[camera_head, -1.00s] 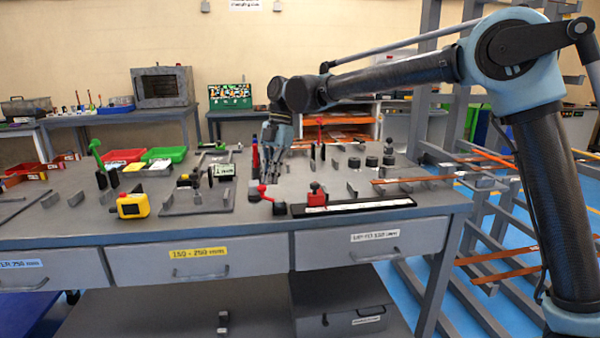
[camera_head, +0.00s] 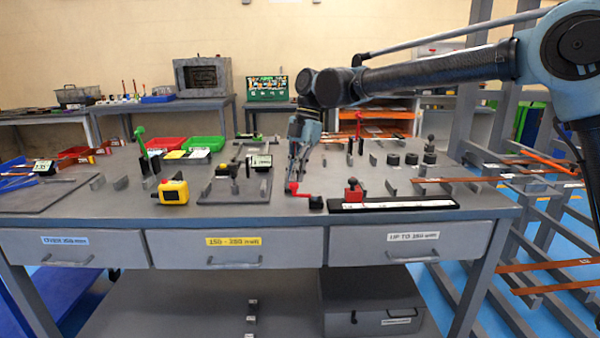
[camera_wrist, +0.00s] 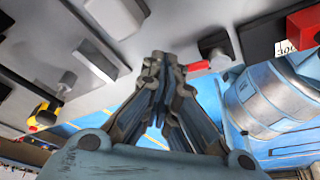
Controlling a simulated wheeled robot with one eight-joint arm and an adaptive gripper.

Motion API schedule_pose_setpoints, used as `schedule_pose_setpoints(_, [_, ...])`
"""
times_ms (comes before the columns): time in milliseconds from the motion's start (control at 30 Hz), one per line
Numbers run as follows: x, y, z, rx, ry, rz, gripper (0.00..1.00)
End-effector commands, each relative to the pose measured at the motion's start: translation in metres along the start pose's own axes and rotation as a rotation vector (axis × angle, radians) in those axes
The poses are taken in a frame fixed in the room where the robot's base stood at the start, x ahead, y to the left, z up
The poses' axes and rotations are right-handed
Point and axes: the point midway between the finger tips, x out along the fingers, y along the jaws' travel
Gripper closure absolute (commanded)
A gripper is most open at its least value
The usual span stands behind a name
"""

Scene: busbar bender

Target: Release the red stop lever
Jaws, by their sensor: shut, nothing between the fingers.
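The red stop lever (camera_head: 302,193) is low on the front part of the workbench, right of the grey bending plate, with a black knob at its right end. My gripper (camera_head: 292,179) points down over the lever's left end. Its fingers are shut and empty. In the wrist view my gripper (camera_wrist: 160,62) has its tips close beside a red part of the lever (camera_wrist: 197,66), with the black knob (camera_wrist: 214,45) just beyond. I cannot tell whether the fingertips touch the lever, and they hide part of it.
A red block (camera_head: 353,189) stands on a black ruled strip (camera_head: 395,205) to the right. A yellow device (camera_head: 173,191) and a green-handled lever (camera_head: 141,142) are to the left. Black round posts (camera_head: 411,159) stand behind right. The bench front edge is close.

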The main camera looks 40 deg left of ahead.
Motion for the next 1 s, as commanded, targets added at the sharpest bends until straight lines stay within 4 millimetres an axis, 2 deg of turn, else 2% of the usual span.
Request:
schedule_pose_setpoints(667, [0.000,0.000,0.000,0.000,0.000,0.000,1.00])
schedule_pose_setpoints(833, [-0.005,0.007,0.009,0.003,0.000,0.001,1.00])
schedule_pose_setpoints(1000, [-0.014,0.023,0.025,0.007,0.001,0.002,1.00])
